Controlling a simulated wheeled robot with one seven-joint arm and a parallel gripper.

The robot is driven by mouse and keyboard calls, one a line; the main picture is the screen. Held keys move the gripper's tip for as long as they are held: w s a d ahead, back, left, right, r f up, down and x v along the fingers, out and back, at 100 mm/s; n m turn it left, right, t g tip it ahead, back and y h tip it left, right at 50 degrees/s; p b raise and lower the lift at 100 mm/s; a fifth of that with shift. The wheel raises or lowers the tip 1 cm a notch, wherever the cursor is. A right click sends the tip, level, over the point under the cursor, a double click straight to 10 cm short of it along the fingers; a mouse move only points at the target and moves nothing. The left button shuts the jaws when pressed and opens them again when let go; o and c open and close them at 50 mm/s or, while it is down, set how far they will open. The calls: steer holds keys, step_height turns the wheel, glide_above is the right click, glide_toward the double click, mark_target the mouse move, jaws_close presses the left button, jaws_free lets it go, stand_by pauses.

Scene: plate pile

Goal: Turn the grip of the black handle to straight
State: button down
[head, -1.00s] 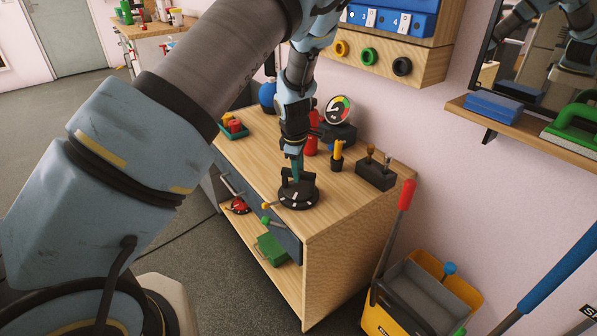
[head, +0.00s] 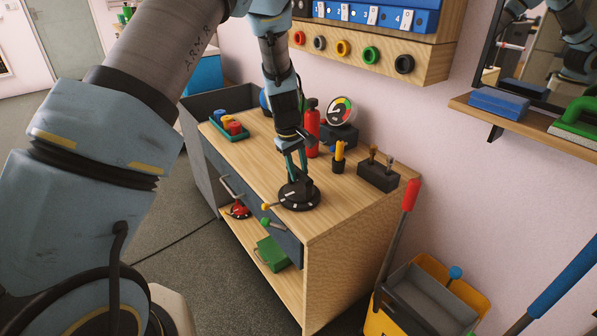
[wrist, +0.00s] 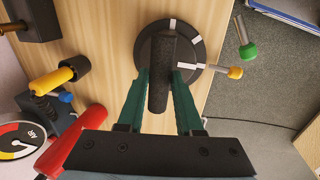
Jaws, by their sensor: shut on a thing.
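The black handle (wrist: 162,72) stands on a round black disc (wrist: 195,40) with white marks, near the front edge of the wooden cabinet top. In the wrist view its bar runs roughly up and down the picture, with one white mark near the top of the disc and another at its right. My gripper (wrist: 159,78) has its teal fingers on either side of the bar and is shut on it. In the head view my gripper (head: 295,165) comes down from above onto the handle; its fingers partly hide the bar. The disc also shows there (head: 311,199).
Behind the handle stand a red extinguisher (head: 312,130), a gauge (head: 339,111), a black cup with a yellow tool (head: 338,165) and a dark block (head: 378,176). Yellow and green knobs (head: 265,222) stick out at the front. The cabinet top's left middle is clear.

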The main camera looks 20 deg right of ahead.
mark_target(292, 193)
stand_by(0.3)
steer(key=c, duration=0.6)
jaws_free()
steer(key=r, duration=0.3)
steer(key=a+r, duration=0.1)
steer(key=r, duration=0.3)
steer(key=a+r, duration=0.1)
steer(key=r, duration=0.2)
steer(key=shift+s+r, duration=0.1)
steer(key=shift+r, duration=0.2)
steer(key=a+r+m+p, duration=0.1)
steer(key=a+r+p, duration=0.15)
steer(key=a, duration=0.65)
steer(key=a+r+p, duration=0.1)
steer(key=a+r, duration=0.3)
steer(key=a, duration=0.5)
steer(key=s+a+r+p, duration=0.1)
steer(key=s+a, duration=0.2)
steer(key=a, duration=0.2)
steer(key=s+a+r+m+y+p, duration=0.1)
steer(key=s+a, duration=0.3)
steer(key=a, duration=0.2)
steer(key=s+a+r+m+t+y+p, duration=0.1)
steer(key=s+a+r+p, duration=0.1)
steer(key=a, duration=0.3)
steer(key=shift+s+a, duration=0.25)
steer(key=shift+s, duration=0.55)
